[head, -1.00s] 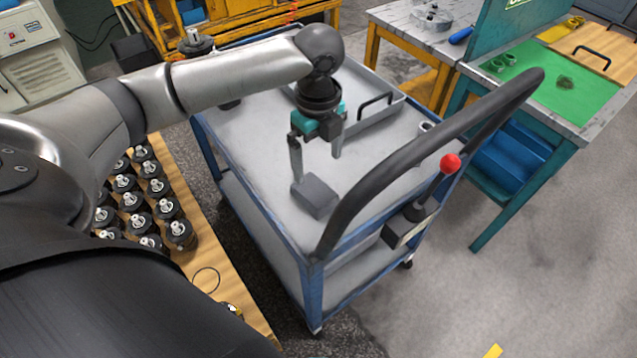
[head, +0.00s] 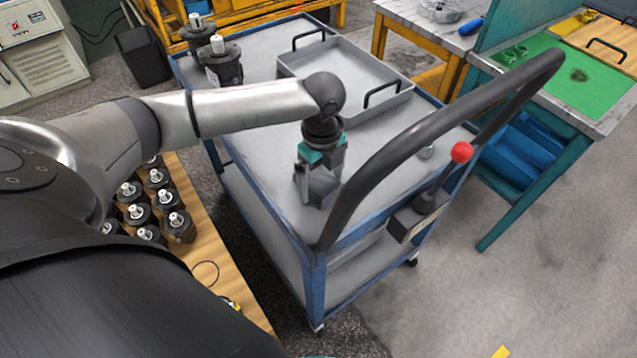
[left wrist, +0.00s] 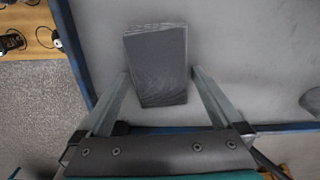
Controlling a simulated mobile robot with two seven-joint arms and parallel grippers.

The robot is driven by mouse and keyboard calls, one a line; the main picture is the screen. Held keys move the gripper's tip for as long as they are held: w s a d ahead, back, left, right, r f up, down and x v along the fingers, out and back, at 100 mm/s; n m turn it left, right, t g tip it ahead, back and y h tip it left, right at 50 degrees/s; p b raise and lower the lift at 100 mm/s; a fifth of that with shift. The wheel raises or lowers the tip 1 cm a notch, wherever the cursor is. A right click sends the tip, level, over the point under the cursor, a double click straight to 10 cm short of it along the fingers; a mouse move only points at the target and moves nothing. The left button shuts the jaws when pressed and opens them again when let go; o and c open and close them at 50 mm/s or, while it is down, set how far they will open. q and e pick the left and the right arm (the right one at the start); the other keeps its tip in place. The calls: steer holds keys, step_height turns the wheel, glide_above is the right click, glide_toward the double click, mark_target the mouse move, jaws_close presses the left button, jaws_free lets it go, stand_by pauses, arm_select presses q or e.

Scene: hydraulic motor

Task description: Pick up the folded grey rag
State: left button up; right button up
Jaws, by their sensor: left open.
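The folded grey rag (head: 324,190) is a dark grey rectangular bundle on the near part of the blue cart's grey top (head: 262,172). The left gripper (head: 316,184) points down over it and hides part of it. In the left wrist view the rag (left wrist: 156,68) lies ahead between the two fingertips, its folded layers showing at the far edge. The left gripper (left wrist: 160,78) is open, one finger to each side of the rag, with small gaps visible. I cannot tell how far above the cart top the tips are. The right gripper is not in view.
A grey tray with black handles (head: 345,72) and black motors (head: 222,62) stand farther back on the cart. The cart's black push handle (head: 425,125) arches close to the right of the gripper. A red-knobbed lever (head: 461,152) is beyond it.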

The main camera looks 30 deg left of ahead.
arm_select(q)
steer(key=shift+r, duration=0.1)
steer(key=shift+c, duration=0.6)
steer(key=c, duration=0.9)
steer(key=shift+c, duration=0.7)
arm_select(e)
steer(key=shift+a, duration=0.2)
arm_select(q)
steer(key=shift+r, duration=0.1)
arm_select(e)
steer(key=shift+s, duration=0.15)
